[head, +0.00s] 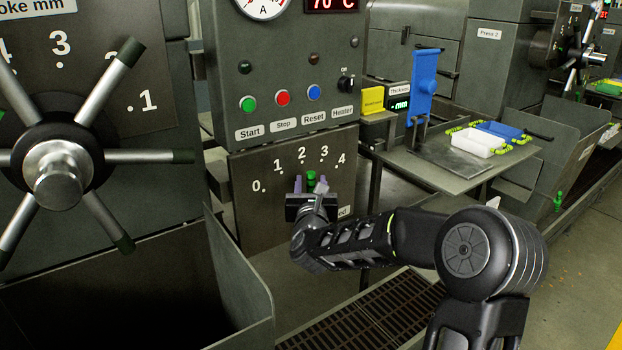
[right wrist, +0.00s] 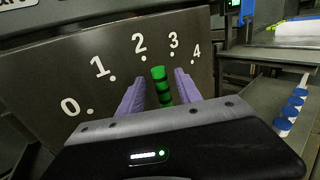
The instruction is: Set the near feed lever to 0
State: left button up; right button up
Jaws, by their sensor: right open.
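The near feed lever (head: 311,179) has a green grip and stands in front of a dark dial plate (head: 262,212) marked 0 to 4. In the right wrist view the lever's green grip (right wrist: 160,84) appears below the gap between the 2 and 3 marks. The 0 mark is at the plate's left end. My right gripper (head: 311,185) is at the lever, with its purple fingers apart on either side of the grip. The right wrist view shows the gripper (right wrist: 158,90) open, with small gaps beside the grip. The gripper body hides the lever's lower part. My left gripper is not in view.
A large spoked handwheel (head: 58,172) stands at the left. Above the dial is a panel with Start, Stop, Reset and Heater controls (head: 283,98). A side table (head: 450,160) with a blue stand (head: 422,88) is to the right. An open metal bin (head: 245,275) lies below left.

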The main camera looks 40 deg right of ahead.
jog(key=shift+w+d, duration=0.4)
jog(key=shift+w, duration=0.2)
grip_shut()
dwell(1.1)
